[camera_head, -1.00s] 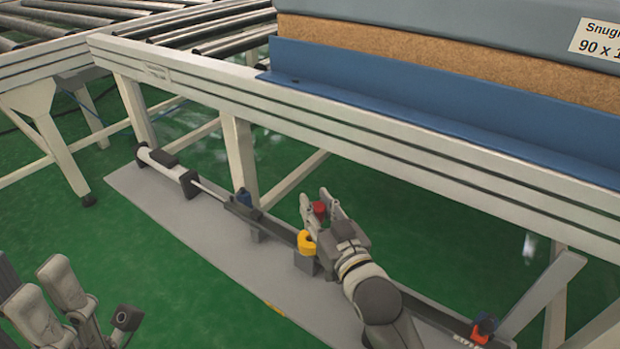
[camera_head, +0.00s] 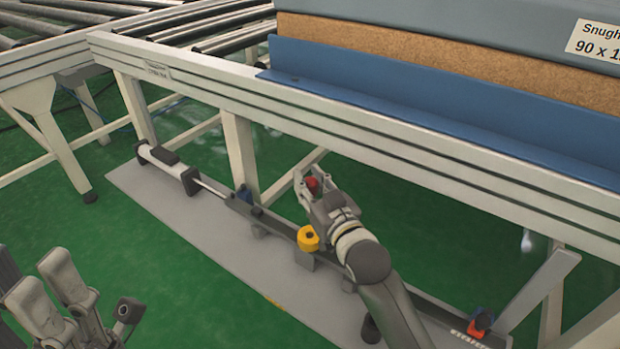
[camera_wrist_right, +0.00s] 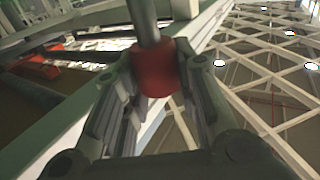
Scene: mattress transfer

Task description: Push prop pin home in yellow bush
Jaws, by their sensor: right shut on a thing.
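The yellow bush (camera_head: 308,238) sits on a grey block beside the dark bar, low under the conveyor frame. A dark hole shows in its top. My right gripper (camera_head: 311,182) is shut on the red knob (camera_head: 313,185) of the prop pin, above the bush and apart from it. In the right wrist view the red knob (camera_wrist_right: 154,70) sits between the fingers, with the pin's grey shaft (camera_wrist_right: 143,20) running to the top edge. The shaft's tip is out of view there. My left gripper (camera_head: 50,285) is open and empty at the lower left.
A red-and-blue fitting (camera_head: 481,322) is at the bar's right end. The conveyor rail (camera_head: 300,115) and a leg (camera_head: 240,160) stand close behind my right gripper.

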